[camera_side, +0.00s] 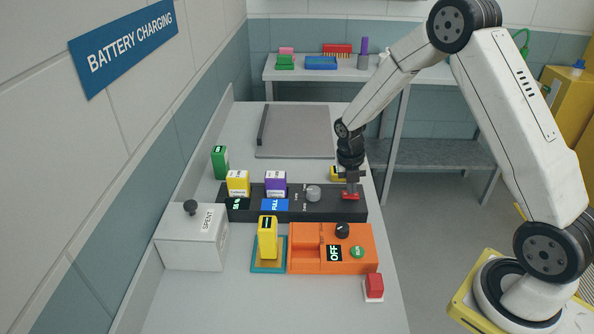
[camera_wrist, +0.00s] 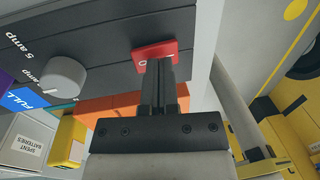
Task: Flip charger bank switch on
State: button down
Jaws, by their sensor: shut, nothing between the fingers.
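The charger bank (camera_side: 328,214) is a long black unit across the bench, with a red rocker switch (camera_side: 351,196) at its right end. A grey dial (camera_side: 313,193) sits left of the switch. My gripper (camera_side: 351,187) points down at the switch with its fingers closed and nothing between them. In the wrist view, my fingertips (camera_wrist: 158,68) are at the near edge of the red switch (camera_wrist: 152,50) and cover part of it. An "O" mark shows on its left part. I cannot tell whether the fingers touch it or which way it is tipped.
A yellow battery (camera_side: 238,182) and a purple one (camera_side: 275,182) stand in the bank. In front are an orange tester (camera_side: 358,265) labelled OFF, a yellow battery (camera_side: 267,238) on a teal base, and a red block (camera_side: 375,287). A white SPENT box (camera_side: 185,251) stands left.

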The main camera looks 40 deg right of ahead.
aim_at(355, 203)
jog(key=shift+r, duration=0.1)
dwell(0.3)
notch_tip(355, 203, up, 14)
jog(key=s+d, duration=0.1)
dwell(0.7)
jog(key=shift+s, duration=0.15)
jog(key=s+a+f+m+t, duration=0.1)
jog(key=s+a+m, duration=0.5)
jog(key=m, duration=0.7)
jog(key=s+a+f+m+t+y, duration=0.1)
jog(key=s+a+m, duration=0.5)
jog(key=m, duration=0.8)
notch_tip(355, 203, down, 2)
jog(key=shift+s+a+f+t, duration=0.25)
jog(key=shift+s+a+t, duration=0.1)
jog(key=shift+t, duration=0.45)
